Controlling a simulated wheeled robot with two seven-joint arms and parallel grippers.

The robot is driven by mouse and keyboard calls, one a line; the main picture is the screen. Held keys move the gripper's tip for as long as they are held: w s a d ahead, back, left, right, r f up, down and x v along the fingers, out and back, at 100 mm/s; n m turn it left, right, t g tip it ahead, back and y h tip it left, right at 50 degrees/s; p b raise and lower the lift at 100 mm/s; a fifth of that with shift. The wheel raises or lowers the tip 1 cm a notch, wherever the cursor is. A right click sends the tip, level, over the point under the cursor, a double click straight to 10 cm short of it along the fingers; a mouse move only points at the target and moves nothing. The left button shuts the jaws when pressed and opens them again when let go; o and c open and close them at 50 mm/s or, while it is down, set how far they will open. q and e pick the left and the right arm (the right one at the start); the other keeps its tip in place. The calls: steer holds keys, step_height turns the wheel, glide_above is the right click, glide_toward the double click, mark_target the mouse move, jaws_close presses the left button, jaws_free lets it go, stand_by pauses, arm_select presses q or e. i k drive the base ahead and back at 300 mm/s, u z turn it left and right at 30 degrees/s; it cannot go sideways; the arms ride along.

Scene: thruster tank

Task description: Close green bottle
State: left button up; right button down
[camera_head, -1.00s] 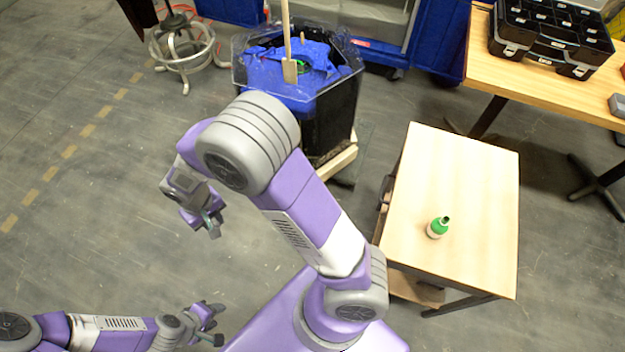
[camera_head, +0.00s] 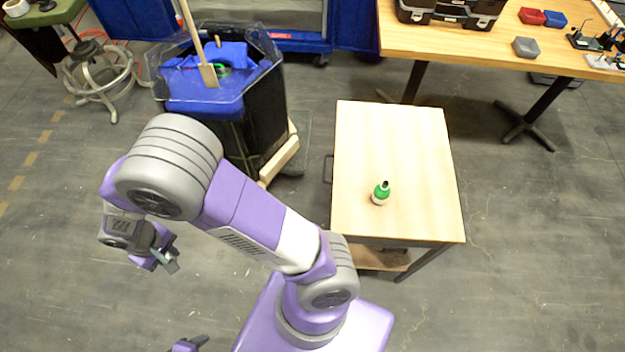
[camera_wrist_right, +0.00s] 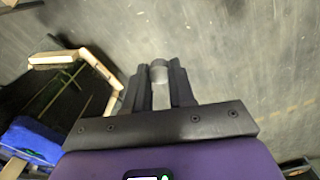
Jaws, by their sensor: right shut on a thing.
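The green bottle (camera_head: 381,193) stands upright on the small wooden table, with a green upper part, a pale lower part and a dark top. My right gripper (camera_head: 166,260) is over the floor, left of the table and well apart from the bottle. In the right wrist view, its fingers (camera_wrist_right: 159,85) are shut on a small grey rounded piece (camera_wrist_right: 158,72), which may be a cap; its details are blurred. Only a bit of my left gripper (camera_head: 190,343) shows at the bottom edge of the head view, so its jaws cannot be judged.
The small table (camera_head: 395,135) is otherwise bare. A black tank (camera_head: 262,125) with a blue top and a wooden paddle (camera_head: 207,72) stands behind my right arm. A long workbench (camera_head: 480,40) holds cases and small trays. A stool (camera_head: 98,75) stands at the back left.

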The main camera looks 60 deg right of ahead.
mark_target(382, 191)
steer(key=k, duration=1.4)
steer(key=z, duration=1.7)
